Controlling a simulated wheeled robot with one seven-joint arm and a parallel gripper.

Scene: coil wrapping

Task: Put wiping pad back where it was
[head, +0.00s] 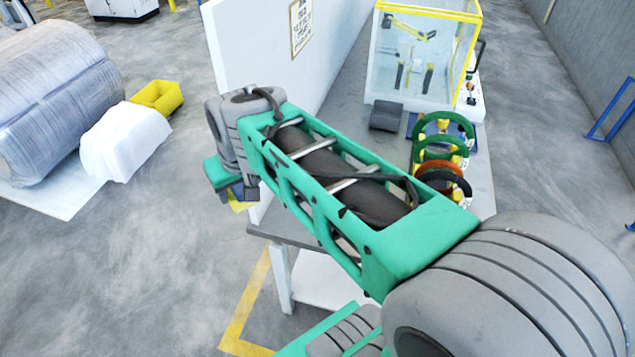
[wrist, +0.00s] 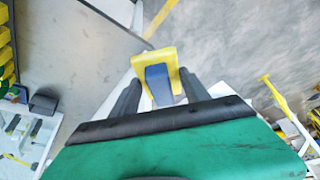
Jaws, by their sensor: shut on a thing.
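The wiping pad shows in the wrist view as a yellow piece (wrist: 165,56) with a blue block (wrist: 158,80) on it. My gripper (wrist: 157,92) is shut on it, with one dark finger on each side of the blue block. In the head view my gripper (head: 241,192) hangs beyond the left end of the table, near the edge of the white panel. A small yellow patch (head: 240,206) shows just below it, probably the pad, mostly hidden by my arm.
The grey table (head: 355,90) carries a yellow-framed clear case (head: 425,55), a dark grey block (head: 386,116) and several coloured rings (head: 445,150). A white panel (head: 260,60) stands along it. A wrapped coil (head: 55,95), white bundle (head: 125,140) and yellow bin (head: 158,96) are at left.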

